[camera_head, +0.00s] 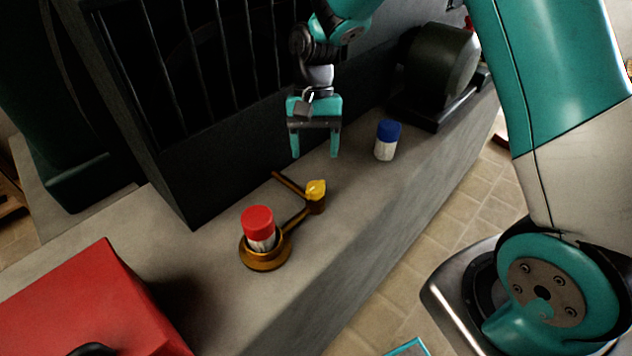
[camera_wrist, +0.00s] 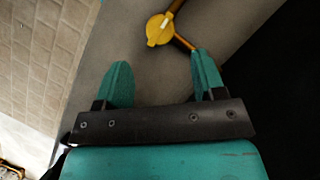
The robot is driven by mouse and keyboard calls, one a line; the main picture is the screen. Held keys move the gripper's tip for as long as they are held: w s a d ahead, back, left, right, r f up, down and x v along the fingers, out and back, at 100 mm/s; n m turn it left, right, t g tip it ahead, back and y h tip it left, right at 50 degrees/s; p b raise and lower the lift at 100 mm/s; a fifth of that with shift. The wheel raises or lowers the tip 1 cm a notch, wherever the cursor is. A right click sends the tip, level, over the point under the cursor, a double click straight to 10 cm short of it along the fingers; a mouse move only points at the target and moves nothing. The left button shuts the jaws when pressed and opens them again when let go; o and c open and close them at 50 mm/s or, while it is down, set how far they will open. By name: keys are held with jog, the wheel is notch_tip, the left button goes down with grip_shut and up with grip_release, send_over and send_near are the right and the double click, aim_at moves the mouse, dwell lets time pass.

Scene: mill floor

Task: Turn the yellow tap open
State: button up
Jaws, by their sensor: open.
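The yellow tap (camera_head: 316,190) sits on a brass pipe fitting on the grey ledge. Its handle also shows in the wrist view (camera_wrist: 160,29), near the top, with a pale stripe across it, beyond my fingertips. My gripper (camera_head: 315,155) hangs above the ledge, pointing down, behind the tap in the head view. It is open and empty, and it also shows in the wrist view (camera_wrist: 163,75) with its two teal fingers apart. The fingers do not touch the tap.
A red-capped bottle (camera_head: 258,228) stands in a round brass cup (camera_head: 264,258) joined to the pipe. A blue-capped bottle (camera_head: 387,140) stands on the ledge (camera_head: 230,310) right of my gripper. A dark motor (camera_head: 440,65), a barred dark housing (camera_head: 220,150) and a red box (camera_head: 95,305) surround it.

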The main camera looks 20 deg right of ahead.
aim_at(316, 185)
jog(key=x, duration=0.7)
jog(key=shift+s+f, duration=0.15)
jog(key=shift+f, duration=0.15)
jog(key=c, duration=0.9)
